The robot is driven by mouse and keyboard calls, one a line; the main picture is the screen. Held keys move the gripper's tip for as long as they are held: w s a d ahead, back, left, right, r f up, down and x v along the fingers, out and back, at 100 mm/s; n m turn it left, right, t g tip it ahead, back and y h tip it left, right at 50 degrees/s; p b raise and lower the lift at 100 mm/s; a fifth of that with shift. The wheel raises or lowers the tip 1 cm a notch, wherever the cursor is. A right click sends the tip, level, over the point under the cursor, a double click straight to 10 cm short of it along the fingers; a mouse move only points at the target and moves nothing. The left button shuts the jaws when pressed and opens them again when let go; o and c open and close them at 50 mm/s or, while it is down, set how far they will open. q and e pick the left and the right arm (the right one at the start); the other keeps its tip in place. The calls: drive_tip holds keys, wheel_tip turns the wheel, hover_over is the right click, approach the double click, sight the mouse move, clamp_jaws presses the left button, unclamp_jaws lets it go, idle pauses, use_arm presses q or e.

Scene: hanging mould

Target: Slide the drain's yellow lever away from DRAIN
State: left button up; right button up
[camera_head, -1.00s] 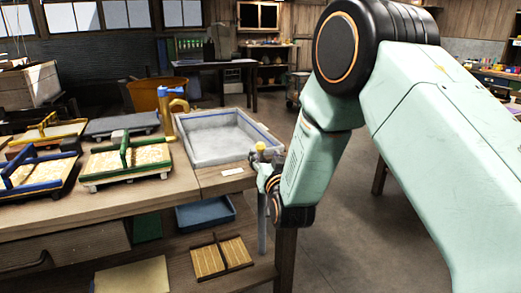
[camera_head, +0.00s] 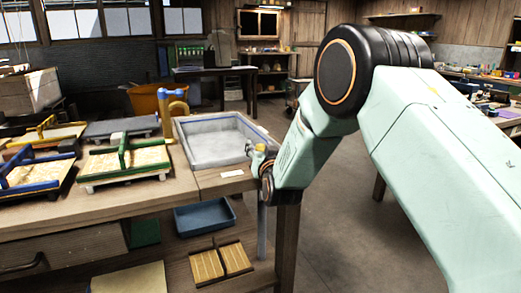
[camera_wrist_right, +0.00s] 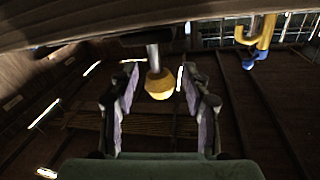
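The drain's yellow lever (camera_head: 260,149) shows as a small yellow knob at the right front corner of the grey basin (camera_head: 216,140). In the right wrist view the yellow knob (camera_wrist_right: 158,84) sits on a grey metal stem. My right gripper (camera_wrist_right: 158,98) is open, with one finger on each side of the knob and a visible gap on both sides. In the head view my right gripper (camera_head: 264,168) is small and partly hidden by its own wrist. A white label (camera_head: 232,173) lies on the bench; its text is too small to read. My left gripper is not in view.
A blue-and-yellow tap (camera_head: 172,110) stands at the basin's left edge. Several moulds with coloured frames, including a green-framed mould (camera_head: 125,160), fill the bench to the left. A blue tray (camera_head: 204,216) sits on the shelf below. The floor at right is clear.

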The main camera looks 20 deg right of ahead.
clamp_jaws()
idle(0.4)
drive_tip(key=shift+f, duration=0.1)
drive_tip(key=d+p, duration=0.1)
drive_tip(key=d, duration=0.4)
drive_tip(key=shift+d, duration=0.4)
drive_tip(key=shift+d+p, duration=0.25)
drive_tip(key=shift+p, duration=0.05)
drive_tip(key=shift+d+f, duration=0.1)
drive_tip(key=shift+o, duration=0.5)
unclamp_jaws()
drive_tip(key=shift+s+d, duration=0.1)
drive_tip(key=shift+o, duration=0.3)
